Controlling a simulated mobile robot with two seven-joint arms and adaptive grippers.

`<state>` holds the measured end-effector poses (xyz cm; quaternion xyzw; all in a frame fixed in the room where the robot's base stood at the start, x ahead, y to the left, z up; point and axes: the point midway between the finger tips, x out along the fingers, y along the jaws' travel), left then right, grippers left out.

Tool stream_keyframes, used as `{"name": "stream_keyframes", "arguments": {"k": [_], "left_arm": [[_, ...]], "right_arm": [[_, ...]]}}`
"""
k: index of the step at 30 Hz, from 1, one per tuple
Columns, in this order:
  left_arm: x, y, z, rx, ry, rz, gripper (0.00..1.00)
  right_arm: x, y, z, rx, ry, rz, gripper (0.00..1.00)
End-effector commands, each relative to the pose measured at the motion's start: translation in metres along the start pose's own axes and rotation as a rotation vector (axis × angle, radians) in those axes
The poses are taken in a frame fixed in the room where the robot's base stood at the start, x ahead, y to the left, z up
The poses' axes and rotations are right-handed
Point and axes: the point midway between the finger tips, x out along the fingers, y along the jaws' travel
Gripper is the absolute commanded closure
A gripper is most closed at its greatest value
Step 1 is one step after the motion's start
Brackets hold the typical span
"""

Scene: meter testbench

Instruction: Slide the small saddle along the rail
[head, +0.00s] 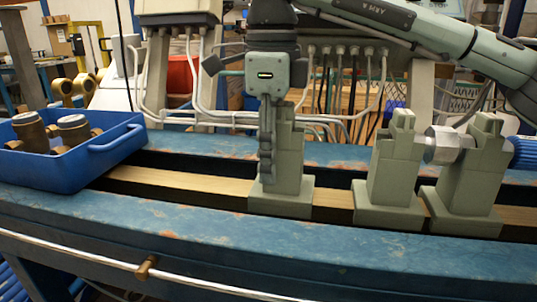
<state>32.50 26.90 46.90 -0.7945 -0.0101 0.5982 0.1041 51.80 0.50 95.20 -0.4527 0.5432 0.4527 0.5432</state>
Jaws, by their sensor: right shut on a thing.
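The small saddle (291,165) is a grey-green block on a square foot. It stands upright on the wooden rail (190,186) near the middle of the head view. My right gripper (266,168) points down from above and is shut on the saddle, on its left side as pictured. Its fingers hide part of the saddle's upper block. The foot appears to rest on the rail. My left gripper is not in view.
Two larger grey-green saddles (394,175) (468,180) stand farther right, with a metal fitting (441,146) between them. A blue bin (115,147) with brass parts stands at the left. Bare rail shows on both sides of the small saddle. The blue bench rim (250,240) runs along the front.

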Motion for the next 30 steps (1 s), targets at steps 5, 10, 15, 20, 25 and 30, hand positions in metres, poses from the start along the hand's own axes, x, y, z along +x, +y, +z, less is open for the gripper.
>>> {"name": "stream_keyframes", "arguments": {"k": [5, 10, 15, 20, 25, 30], "left_arm": [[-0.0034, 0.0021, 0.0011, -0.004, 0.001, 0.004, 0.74], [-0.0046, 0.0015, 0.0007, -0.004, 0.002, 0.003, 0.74], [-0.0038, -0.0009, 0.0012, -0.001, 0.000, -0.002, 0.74], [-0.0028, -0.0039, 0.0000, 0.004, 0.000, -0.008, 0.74], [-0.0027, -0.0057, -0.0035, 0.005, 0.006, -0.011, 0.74], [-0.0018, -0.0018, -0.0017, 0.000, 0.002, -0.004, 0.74]], "right_arm": [[-0.0003, 0.0011, -0.0020, -0.002, 0.000, 0.000, 1.00], [-0.0005, 0.0012, -0.0022, -0.002, 0.000, 0.000, 1.00], [-0.0005, 0.0012, -0.0021, -0.002, -0.001, 0.000, 0.55], [-0.0004, 0.0012, -0.0020, -0.002, -0.001, 0.000, 0.35], [-0.0002, 0.0012, -0.0019, -0.002, -0.001, 0.000, 0.35], [-0.0027, 0.0011, -0.0018, -0.002, -0.001, -0.001, 0.35]]}}
